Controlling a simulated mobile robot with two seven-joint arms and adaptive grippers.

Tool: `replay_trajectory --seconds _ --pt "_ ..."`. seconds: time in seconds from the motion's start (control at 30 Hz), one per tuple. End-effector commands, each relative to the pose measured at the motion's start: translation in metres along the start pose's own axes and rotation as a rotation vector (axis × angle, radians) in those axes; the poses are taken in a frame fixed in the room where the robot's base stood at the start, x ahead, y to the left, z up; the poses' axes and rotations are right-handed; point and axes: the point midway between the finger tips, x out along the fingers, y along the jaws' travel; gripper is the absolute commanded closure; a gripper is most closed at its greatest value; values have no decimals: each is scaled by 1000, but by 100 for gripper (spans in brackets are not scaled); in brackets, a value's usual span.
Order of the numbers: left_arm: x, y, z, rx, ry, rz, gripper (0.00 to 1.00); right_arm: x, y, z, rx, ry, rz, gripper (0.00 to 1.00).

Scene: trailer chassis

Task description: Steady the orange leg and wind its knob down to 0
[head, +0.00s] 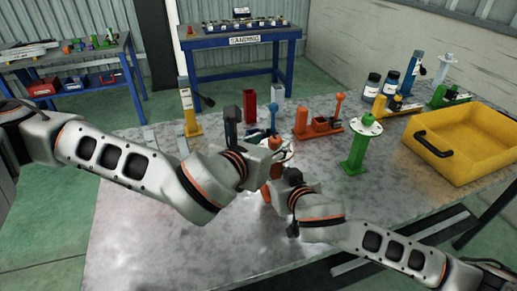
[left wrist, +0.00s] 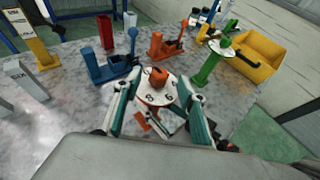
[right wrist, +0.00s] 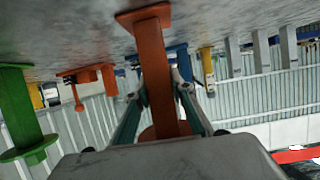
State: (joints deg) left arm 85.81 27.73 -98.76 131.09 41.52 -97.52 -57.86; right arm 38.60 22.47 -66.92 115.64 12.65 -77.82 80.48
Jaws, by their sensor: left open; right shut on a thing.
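The orange leg (right wrist: 152,60) stands on the table with a square foot; the right wrist view shows it upside down. Its white dial (left wrist: 157,95) carries dark figures, seemingly 8 and 6 on the near side, and an orange knob (left wrist: 158,77) on top. My left gripper (left wrist: 160,86) is open above the dial, one finger on each side of the knob and apart from it. My right gripper (right wrist: 160,88) is shut on the orange leg's post below the dial. In the head view my grippers hide most of the leg. The knob's pointer is unclear.
A green leg (head: 357,150) with a white dial stands right of the orange one. A yellow bin (head: 470,145) sits at the right. Orange (head: 318,128) and blue (left wrist: 110,68) fixtures and a yellow post (head: 190,115) stand behind. The table's front left is clear.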

Motion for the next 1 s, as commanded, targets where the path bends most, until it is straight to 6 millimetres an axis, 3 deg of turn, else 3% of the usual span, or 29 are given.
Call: replay_trajectory --seconds 0.2,0.4,0.9,0.93,1.0 --pt "-45 -1 0 -1 0 -3 59 0 0 -1 0 1 0 100" --pt "-68 -1 0 -2 1 0 59 0 0 -1 0 1 0 100" --pt "-74 0 1 0 0 1 59 0 0 -1 0 2 0 100" --pt "-74 0 1 0 0 1 59 0 0 -1 0 2 0 70" --pt "-74 0 1 0 0 1 59 0 0 -1 0 2 0 51"
